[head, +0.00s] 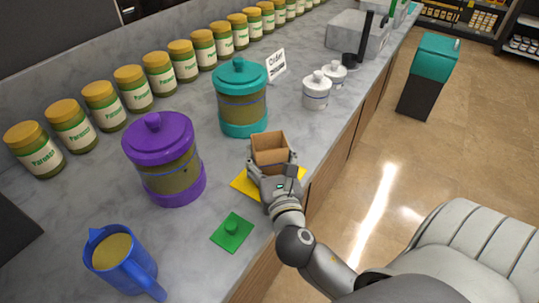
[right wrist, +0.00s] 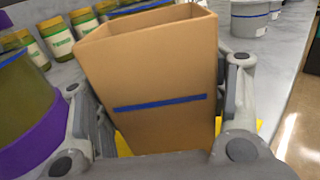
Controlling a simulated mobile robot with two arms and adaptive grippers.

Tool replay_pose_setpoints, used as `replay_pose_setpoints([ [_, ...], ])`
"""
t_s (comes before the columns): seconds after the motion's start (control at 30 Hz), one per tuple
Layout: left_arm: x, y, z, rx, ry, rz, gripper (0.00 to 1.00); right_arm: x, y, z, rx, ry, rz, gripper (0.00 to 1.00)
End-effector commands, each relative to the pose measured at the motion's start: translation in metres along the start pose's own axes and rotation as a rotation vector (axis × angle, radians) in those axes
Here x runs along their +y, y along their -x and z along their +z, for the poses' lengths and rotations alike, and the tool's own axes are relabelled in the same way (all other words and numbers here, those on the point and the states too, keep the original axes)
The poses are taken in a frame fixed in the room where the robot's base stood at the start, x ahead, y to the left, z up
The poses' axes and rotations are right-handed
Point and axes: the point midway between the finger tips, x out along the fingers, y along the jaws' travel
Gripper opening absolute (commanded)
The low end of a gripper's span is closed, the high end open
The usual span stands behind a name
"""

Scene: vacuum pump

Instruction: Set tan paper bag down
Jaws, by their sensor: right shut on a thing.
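The tan paper bag (head: 270,147) is an open-topped box shape with a blue line on its side, seen in the right wrist view (right wrist: 165,78). It is upright at the counter's front edge, over a yellow mat (head: 242,184). My right gripper (head: 275,176) is shut on the bag, with a finger on each side in the right wrist view (right wrist: 165,110). The gripper hides the bag's base in the head view, so I cannot tell if it touches the mat. My left gripper is not in view.
A purple-lidded canister (head: 166,165) stands left of the bag and a teal canister (head: 241,97) behind it. White lidded pots (head: 316,92) stand behind right. Labelled jars line the back.

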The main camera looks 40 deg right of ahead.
Motion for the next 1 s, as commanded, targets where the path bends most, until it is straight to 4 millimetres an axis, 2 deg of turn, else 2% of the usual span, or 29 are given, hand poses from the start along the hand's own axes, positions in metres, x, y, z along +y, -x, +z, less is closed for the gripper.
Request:
replay_pose_setpoints([
  [0.03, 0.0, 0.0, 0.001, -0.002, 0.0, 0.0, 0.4, 0.0, 0.0, -0.001, 0.0, 0.0, 0.0, 0.7],
  [0.17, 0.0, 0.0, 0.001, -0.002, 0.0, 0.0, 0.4, 0.0, 0.0, -0.001, 0.001, 0.0, 0.0, 0.87],
  [0.2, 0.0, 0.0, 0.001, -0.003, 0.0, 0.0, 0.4, 0.0, 0.0, -0.001, 0.001, 0.0, 0.0, 0.88],
  [0.6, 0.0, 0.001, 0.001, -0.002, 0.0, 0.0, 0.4, 0.0, 0.002, 0.002, 0.001, 0.0, 0.0, 0.88],
  [0.77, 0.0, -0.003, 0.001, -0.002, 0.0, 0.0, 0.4, 0.0, 0.021, 0.0, 0.004, -0.001, 0.001, 0.88],
  [1.0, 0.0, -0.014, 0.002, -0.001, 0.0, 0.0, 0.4, 0.0, 0.066, -0.002, 0.004, -0.002, 0.0, 0.88],
])
